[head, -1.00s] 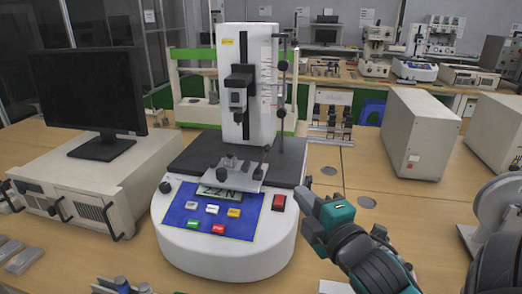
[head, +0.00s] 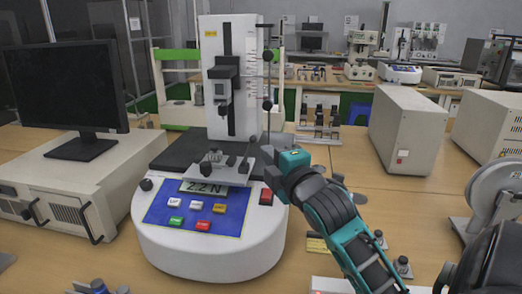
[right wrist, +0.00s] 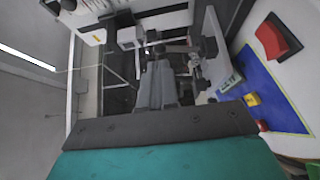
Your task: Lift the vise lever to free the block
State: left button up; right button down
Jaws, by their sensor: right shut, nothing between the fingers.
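The vise (head: 212,172) is a small grey metal fixture on the front of the white force tester, under its column. A thin upright lever with a dark knob (head: 252,139) stands at its right side. Small dark parts sit on top of the vise; I cannot tell which of them is the block. My right gripper (head: 268,156) is just right of the lever, shut and empty, pointing toward the vise. In the right wrist view its grey fingers (right wrist: 158,72) are together, with the vise (right wrist: 205,62) close by on the right. Whether they touch the lever is unclear. My left gripper is out of view.
The tester's blue panel (head: 200,208) with coloured buttons and a red switch (head: 266,196) lies below the vise. A thin rod with dark knobs (head: 267,104) rises behind. A monitor (head: 65,90) stands left and a beige box (head: 408,130) right.

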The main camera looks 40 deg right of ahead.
aim_at(254, 138)
jog(key=shift+x, duration=2.35)
jog(key=shift+r, duration=0.1)
jog(key=shift+w+a+r+p, duration=0.1)
jog(key=shift+r+p, duration=0.1)
jog(key=shift+p, duration=0.35)
jog(key=w+p, duration=0.1)
jog(key=p, duration=0.1)
jog(key=w+a+p, duration=0.1)
jog(key=p, duration=0.1)
jog(key=shift+a+r, duration=0.25)
jog(key=shift+r, duration=0.15)
